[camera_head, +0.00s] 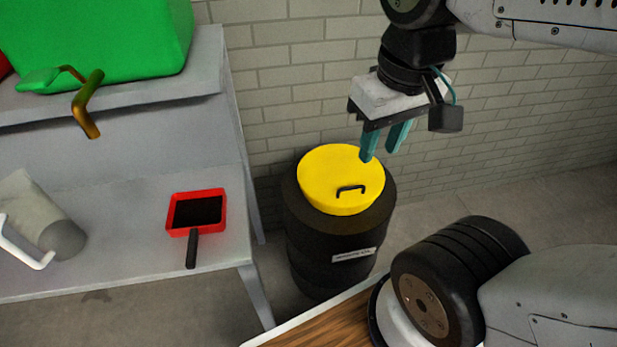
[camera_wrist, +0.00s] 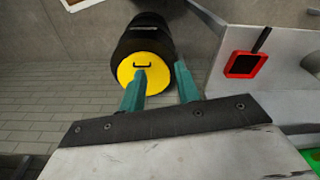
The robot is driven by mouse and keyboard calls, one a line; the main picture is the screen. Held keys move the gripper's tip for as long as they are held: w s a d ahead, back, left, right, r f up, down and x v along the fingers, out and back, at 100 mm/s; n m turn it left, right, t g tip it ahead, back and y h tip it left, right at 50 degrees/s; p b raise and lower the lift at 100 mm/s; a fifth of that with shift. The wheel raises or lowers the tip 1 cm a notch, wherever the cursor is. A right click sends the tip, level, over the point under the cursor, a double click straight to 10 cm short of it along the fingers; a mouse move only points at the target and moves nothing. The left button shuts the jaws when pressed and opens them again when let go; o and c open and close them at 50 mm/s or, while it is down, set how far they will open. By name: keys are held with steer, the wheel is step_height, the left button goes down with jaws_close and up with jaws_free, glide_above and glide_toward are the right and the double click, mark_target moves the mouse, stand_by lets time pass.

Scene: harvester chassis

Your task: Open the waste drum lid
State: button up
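The waste drum (camera_head: 330,240) is black and stands upright on the floor beside the metal table. Its round yellow lid (camera_head: 325,180) lies flat on top, with a small dark handle (camera_head: 351,190) towards the front right. My gripper (camera_head: 380,155) points down above the drum's back right side, its teal fingers apart and empty. In the wrist view the lid (camera_wrist: 133,77) shows beyond my left-hand finger, which covers part of it, and the handle (camera_wrist: 142,65) is visible. My gripper (camera_wrist: 160,80) is clear of the handle there.
A metal table (camera_head: 110,260) stands left of the drum. It bears a red dustpan (camera_head: 197,212), a grey jug (camera_head: 40,215) and, on its raised shelf, a green container (camera_head: 95,40) with a spout. A brick wall (camera_head: 290,60) is close behind the drum.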

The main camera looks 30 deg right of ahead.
steer(key=w+d+f+m+g, duration=0.1)
steer(key=w+f+m, duration=0.15)
steer(key=w, duration=0.25)
steer(key=w+d+f+m, duration=0.1)
steer(key=w+m, duration=0.2)
steer(key=w, duration=0.2)
steer(key=m+g, duration=0.2)
steer(key=m, duration=1.3)
glide_above(348, 193)
steer(key=shift+y, duration=0.3)
step_height(348, 193, down, 31)
steer(key=shift+r, duration=0.1)
steer(key=shift+s+f, duration=0.15)
steer(key=shift+f, duration=0.5)
jaws_close()
